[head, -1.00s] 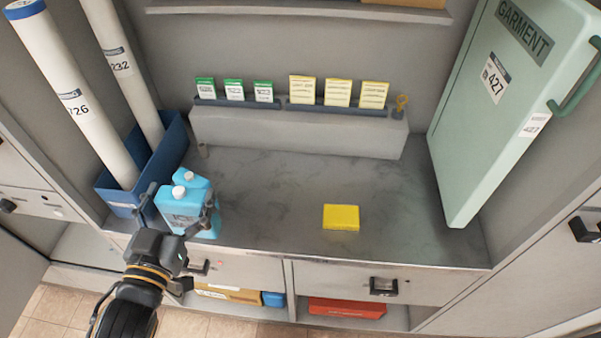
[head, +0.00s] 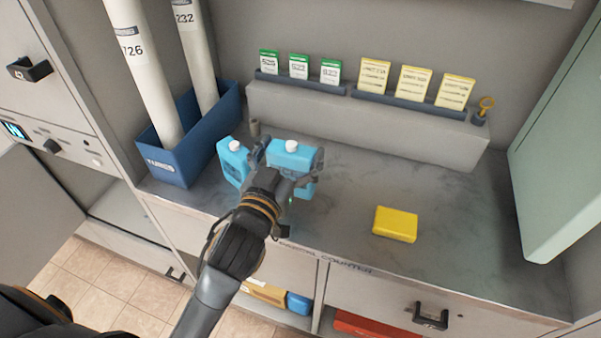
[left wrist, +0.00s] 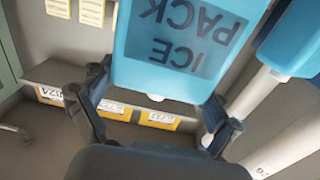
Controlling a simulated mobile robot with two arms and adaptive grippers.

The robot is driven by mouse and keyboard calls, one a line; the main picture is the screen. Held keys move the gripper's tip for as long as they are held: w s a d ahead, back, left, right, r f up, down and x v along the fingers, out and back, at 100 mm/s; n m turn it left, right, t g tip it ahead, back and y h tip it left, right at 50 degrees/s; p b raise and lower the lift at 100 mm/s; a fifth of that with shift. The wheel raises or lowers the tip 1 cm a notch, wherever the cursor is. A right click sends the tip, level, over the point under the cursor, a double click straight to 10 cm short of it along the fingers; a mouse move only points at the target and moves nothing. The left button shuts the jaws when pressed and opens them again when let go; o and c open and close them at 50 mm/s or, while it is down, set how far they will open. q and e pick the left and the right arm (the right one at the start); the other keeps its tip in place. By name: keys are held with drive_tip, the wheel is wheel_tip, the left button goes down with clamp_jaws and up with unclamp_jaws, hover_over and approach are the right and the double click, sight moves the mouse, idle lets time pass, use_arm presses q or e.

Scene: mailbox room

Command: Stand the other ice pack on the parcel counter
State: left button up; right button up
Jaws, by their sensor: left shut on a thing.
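Two light-blue ice packs with white caps are at the left of the grey parcel counter (head: 345,215). My left gripper (head: 287,170) is shut on the right-hand ice pack (head: 305,160), with a finger on each side of it. This pack is upright; I cannot tell whether its base touches the counter. In the left wrist view the held ice pack (left wrist: 180,45) fills the top middle, its lettering upside down. The other ice pack (head: 233,165) stands just left of the gripper, partly hidden by it, and shows in the left wrist view (left wrist: 292,40).
A blue bin (head: 185,160) with white tubes stands at the left end. A yellow block (head: 395,224) lies right of centre. A ledge (head: 370,125) with green and yellow cards runs along the back. A pale green garment case (head: 565,160) closes the right side. The counter around the yellow block is bare.

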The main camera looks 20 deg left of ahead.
use_arm(q)
drive_tip(key=shift+w+d+f, duration=0.35)
drive_tip(key=shift+w+f, duration=0.15)
drive_tip(key=shift+f, duration=0.1)
drive_tip(key=f, duration=0.3)
drive_tip(key=shift+w+d+f+b, duration=0.1)
drive_tip(key=shift+w+d+b, duration=0.2)
drive_tip(key=shift+b, duration=0.05)
drive_tip(key=shift+f, duration=0.45)
drive_tip(key=shift+f, duration=0.2)
drive_tip(key=o, duration=1.6)
drive_tip(key=shift+c, duration=0.2)
